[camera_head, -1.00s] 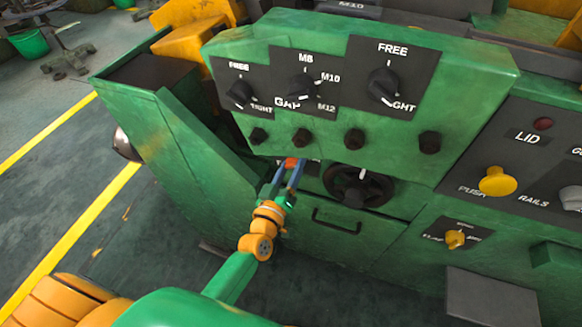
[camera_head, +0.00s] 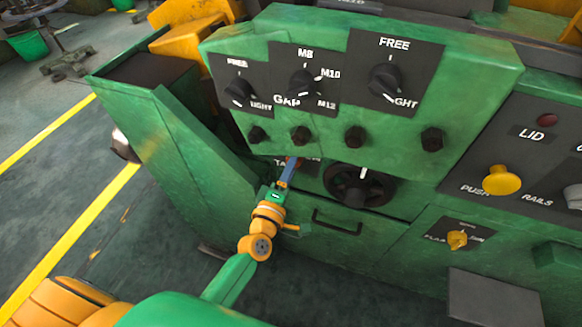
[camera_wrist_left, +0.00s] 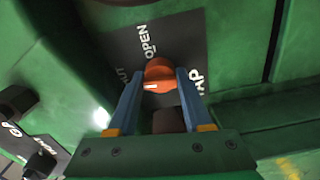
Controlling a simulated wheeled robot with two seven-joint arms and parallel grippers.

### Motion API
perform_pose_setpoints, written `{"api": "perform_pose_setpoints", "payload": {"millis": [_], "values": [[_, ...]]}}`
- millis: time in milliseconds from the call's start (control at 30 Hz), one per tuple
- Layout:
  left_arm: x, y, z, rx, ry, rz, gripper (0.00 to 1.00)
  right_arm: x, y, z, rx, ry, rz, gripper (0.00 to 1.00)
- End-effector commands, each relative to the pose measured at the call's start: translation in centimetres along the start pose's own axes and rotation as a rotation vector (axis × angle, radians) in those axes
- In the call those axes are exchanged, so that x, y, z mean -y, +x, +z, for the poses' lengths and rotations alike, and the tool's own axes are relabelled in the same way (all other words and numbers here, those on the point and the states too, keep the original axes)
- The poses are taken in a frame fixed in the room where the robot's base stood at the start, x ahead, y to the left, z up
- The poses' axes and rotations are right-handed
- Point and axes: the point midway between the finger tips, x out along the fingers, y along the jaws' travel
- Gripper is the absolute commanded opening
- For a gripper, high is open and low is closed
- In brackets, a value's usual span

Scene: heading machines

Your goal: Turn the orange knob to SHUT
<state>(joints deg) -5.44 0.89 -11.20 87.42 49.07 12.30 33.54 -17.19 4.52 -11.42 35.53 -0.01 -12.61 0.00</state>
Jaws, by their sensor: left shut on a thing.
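The orange knob (camera_wrist_left: 158,72) sits on a dark plate (camera_wrist_left: 181,38) in the left wrist view. Its plate reads OPEN above the knob, TAP at the right, and a partly hidden word ending in UT at the left. A white mark on the knob lies on its left side, the side of the UT word. My left gripper (camera_wrist_left: 160,76) is shut on the knob, one blue finger on each side. In the head view my left gripper (camera_head: 290,163) is at the plate under the upper panel, and its fingers hide most of the knob. My right gripper is not in view.
A black handwheel (camera_head: 376,190) is close right of the gripper. Several dark bolt-like knobs (camera_head: 300,136) project just above it. A drawer-like handle (camera_head: 336,220) is below. A yellow push button (camera_head: 502,180) and a small yellow knob (camera_head: 457,240) are further right.

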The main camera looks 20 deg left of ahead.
Motion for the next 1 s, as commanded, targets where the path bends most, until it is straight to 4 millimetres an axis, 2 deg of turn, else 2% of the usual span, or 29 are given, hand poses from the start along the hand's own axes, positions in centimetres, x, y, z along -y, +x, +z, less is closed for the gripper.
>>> {"api": "perform_pose_setpoints", "payload": {"millis": [300,800,833,900,1000], "values": [[-0.01,0.00,0.01,0.000,-0.090,0.000,0.00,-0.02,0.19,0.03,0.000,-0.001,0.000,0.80],[-0.04,0.01,0.01,0.000,-0.103,0.000,0.00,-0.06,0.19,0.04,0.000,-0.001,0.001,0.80],[-0.04,0.01,0.00,0.000,-0.103,0.000,0.58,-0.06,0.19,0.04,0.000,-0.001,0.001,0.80],[-0.04,0.01,0.00,0.000,-0.103,0.000,0.77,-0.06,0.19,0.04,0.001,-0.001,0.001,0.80],[-0.04,0.01,0.00,0.000,-0.103,0.000,0.80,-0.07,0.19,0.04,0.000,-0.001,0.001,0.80]]}}
